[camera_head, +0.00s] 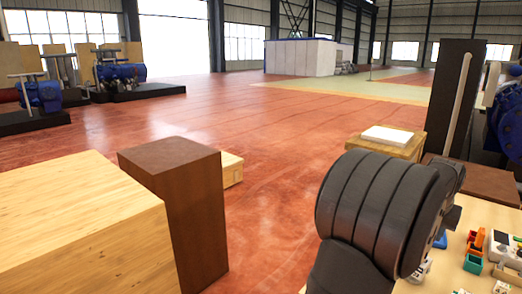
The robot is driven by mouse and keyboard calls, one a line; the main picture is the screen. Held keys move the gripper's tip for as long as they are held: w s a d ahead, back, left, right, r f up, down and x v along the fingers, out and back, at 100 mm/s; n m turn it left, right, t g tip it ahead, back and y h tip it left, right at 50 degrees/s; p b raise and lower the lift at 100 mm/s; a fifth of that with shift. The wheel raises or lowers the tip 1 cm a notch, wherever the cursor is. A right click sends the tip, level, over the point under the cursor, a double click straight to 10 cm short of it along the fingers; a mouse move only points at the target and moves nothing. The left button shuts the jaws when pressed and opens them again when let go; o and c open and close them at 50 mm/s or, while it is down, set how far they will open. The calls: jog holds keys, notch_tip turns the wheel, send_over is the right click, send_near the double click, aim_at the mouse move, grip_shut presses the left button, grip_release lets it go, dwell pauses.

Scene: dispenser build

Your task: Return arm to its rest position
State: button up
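A dark grey ribbed link of my own arm (375,205) fills the lower right of the head view. It leans up and to the right over the left part of a pale work table (458,245). My gripper does not show in this view, so its state and whatever it may hold are hidden.
Small parts lie on the table: a teal bin (473,264), an orange part (476,241), a blue piece (440,241) and white devices (503,247). A wooden box with a white slab (387,135) and a tall dark panel (447,95) stand behind. Wooden blocks (75,225) stand left; red floor between is open.

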notch_tip(320, 180, up, 2)
jog(key=shift+r, duration=0.1)
jog(key=s+d+r, duration=0.2)
jog(key=s+r, duration=0.5)
jog(key=s, duration=0.5)
jog(key=w+d+f, duration=0.5)
jog(key=w+d, duration=0.1)
jog(key=d, duration=0.3)
jog(key=w+d+f, duration=0.6)
jog(key=d, duration=0.3)
jog(key=shift+w+d+f, duration=0.15)
jog(key=shift+d+f, duration=0.05)
jog(key=shift+d, duration=0.2)
jog(key=s+a+r, duration=0.5)
jog(key=a+r, duration=0.3)
jog(key=shift+s+r, duration=0.15)
jog(key=shift+r, duration=0.15)
